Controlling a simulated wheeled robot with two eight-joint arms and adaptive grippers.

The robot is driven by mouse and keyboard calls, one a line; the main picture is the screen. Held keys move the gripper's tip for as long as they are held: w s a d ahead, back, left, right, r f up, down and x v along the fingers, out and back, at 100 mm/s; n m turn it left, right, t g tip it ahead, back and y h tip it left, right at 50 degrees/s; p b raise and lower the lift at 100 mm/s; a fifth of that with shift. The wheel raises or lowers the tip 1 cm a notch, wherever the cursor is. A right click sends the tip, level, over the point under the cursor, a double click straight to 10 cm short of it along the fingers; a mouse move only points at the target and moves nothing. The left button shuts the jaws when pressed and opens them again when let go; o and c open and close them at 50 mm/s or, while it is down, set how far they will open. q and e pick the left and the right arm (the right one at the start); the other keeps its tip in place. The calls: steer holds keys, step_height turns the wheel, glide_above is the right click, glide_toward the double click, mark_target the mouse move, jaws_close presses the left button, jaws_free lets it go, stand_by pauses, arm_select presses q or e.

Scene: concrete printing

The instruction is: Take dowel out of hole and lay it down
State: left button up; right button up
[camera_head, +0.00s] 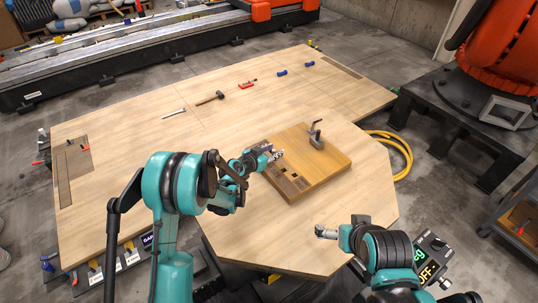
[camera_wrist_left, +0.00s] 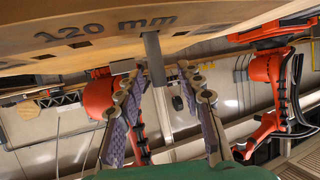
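The wooden board (camera_head: 330,165) with square holes lies on the light wooden table. In the left wrist view a grey dowel (camera_wrist_left: 153,58) sticks out from a wooden surface (camera_wrist_left: 85,28) marked "120 mm". My left gripper (camera_head: 276,154) is at the board's left back edge. In the left wrist view its two fingers (camera_wrist_left: 160,72) are spread on either side of the dowel, with gaps showing. The dowel cannot be made out in the head view. My right gripper (camera_head: 326,232) is over the front right of the table, away from the board; its fingers are too small to judge.
A grey clamp (camera_head: 316,138) stands on the board's back part. A hammer (camera_head: 210,98), a red-handled tool (camera_head: 247,82) and blue items (camera_head: 282,73) lie at the table's back. The table's left middle (camera_head: 125,140) is clear. An orange robot (camera_head: 500,50) stands at right.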

arm_select(q)
steer(key=shift+w, duration=0.1)
jaws_close()
steer(key=shift+r, duration=0.15)
steer(key=shift+r+p, duration=1.75)
steer(key=shift+r, duration=1.35)
step_height(320, 180, up, 6)
steer(key=p, duration=0.3)
steer(key=shift+p, duration=0.3)
